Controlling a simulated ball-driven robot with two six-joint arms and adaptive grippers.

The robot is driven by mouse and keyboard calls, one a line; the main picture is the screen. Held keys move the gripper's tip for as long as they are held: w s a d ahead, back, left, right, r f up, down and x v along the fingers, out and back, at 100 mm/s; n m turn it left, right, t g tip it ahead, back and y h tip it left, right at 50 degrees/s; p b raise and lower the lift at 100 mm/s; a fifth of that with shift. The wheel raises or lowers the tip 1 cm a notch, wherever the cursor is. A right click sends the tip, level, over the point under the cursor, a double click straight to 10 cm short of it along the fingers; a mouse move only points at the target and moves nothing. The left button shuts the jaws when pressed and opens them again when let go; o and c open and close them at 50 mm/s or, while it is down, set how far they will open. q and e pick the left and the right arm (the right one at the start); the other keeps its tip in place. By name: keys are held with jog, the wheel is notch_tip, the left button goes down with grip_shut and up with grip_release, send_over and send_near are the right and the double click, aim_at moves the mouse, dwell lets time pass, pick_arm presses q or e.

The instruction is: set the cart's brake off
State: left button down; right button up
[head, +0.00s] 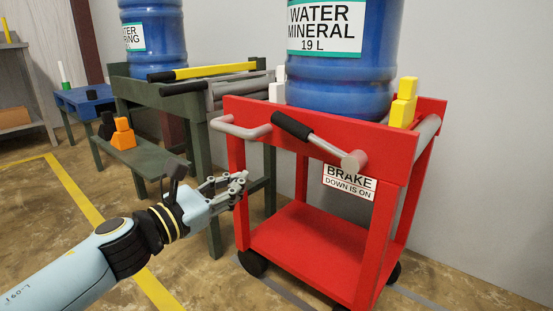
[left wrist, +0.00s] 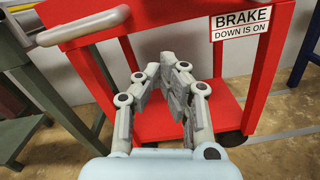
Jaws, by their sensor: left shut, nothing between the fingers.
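The red cart (head: 300,238) stands at the right with a large blue water jug (head: 340,80) on top. On its front panel is the brake lever (head: 318,138), a grey bar with a black grip. It runs from a pivot at the right up to the grip at the left, tilted above level. Below the pivot is a sign (head: 349,182) reading "BRAKE DOWN IS ON"; it also shows in the left wrist view (left wrist: 240,24). My left gripper (head: 243,178) is shut and empty, in front of the cart's left leg, below and left of the lever. The lever is outside the left wrist view.
A grey push handle (head: 240,129) juts from the cart's left front. A dark green roller table (head: 170,98) with another jug (head: 153,35) stands left of the cart.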

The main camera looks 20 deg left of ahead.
jog(key=shift+r, duration=0.1)
pick_arm(q)
jog(key=x, duration=0.3)
jog(key=r+p+x, duration=0.1)
jog(key=x, duration=0.3)
jog(key=r+p+x, duration=0.1)
jog(key=x, duration=0.2)
jog(key=shift+w+d, duration=0.15)
jog(key=shift+d, duration=0.15)
jog(key=shift+d+r+p, duration=0.2)
jog(key=shift+r+p, duration=0.3)
jog(key=shift+r, duration=0.15)
jog(key=shift+w+d+r, duration=0.1)
jog(key=shift+d+r, duration=0.05)
jog(key=shift+r, duration=0.1)
pick_arm(e)
jog(key=shift+s+d+r+g, duration=0.1)
jog(key=shift+s+r+g, duration=0.1)
jog(key=shift+r+g, duration=0.85)
jog(key=shift+s+r+g, duration=0.2)
jog(key=shift+r+g, duration=0.65)
jog(key=shift+r, duration=0.35)
